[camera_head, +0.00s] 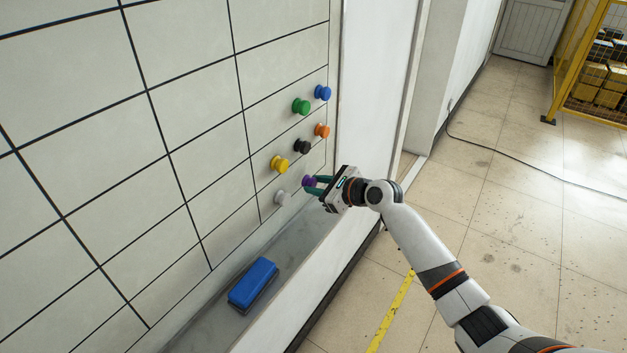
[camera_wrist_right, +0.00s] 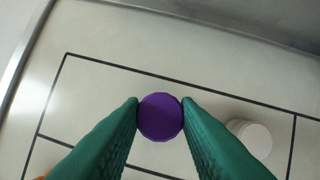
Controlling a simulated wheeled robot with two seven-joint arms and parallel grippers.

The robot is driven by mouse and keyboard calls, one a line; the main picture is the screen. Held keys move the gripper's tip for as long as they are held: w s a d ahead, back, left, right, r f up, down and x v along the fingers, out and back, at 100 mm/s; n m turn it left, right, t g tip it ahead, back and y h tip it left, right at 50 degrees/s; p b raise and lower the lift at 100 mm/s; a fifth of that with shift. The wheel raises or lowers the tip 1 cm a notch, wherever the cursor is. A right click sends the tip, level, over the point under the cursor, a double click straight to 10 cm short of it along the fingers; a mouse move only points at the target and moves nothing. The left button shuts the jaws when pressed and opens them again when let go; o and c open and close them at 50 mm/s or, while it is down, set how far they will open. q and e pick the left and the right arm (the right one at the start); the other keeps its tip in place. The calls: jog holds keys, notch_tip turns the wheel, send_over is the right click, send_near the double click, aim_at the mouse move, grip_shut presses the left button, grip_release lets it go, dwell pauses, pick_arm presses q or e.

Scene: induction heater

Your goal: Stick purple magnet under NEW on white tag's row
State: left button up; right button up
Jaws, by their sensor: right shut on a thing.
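The purple magnet (camera_head: 309,181) is at the lower right of the whiteboard grid, and my right gripper (camera_head: 316,185) is shut on it. In the right wrist view the purple magnet (camera_wrist_right: 160,117) sits between the two green fingertips, in front of the board. I cannot tell whether it still touches the board. The whiteboard (camera_head: 100,130) has black grid lines; no NEW heading or white tag can be made out in these views. My left gripper is not in view.
Close by are white (camera_head: 281,198), yellow (camera_head: 279,164), black (camera_head: 302,146), orange (camera_head: 321,130), green (camera_head: 301,106) and blue (camera_head: 322,92) magnets. A blue eraser (camera_head: 253,284) lies on the ledge (camera_head: 215,325) below. The grid's left part is bare.

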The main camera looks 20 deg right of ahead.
jog(key=s+d+p, duration=0.1)
jog(key=s, duration=0.1)
jog(key=s+d+p, duration=0.1)
jog(key=s+d, duration=0.1)
jog(key=shift+d+p, duration=0.1)
jog(key=shift+p, duration=0.25)
dwell(0.4)
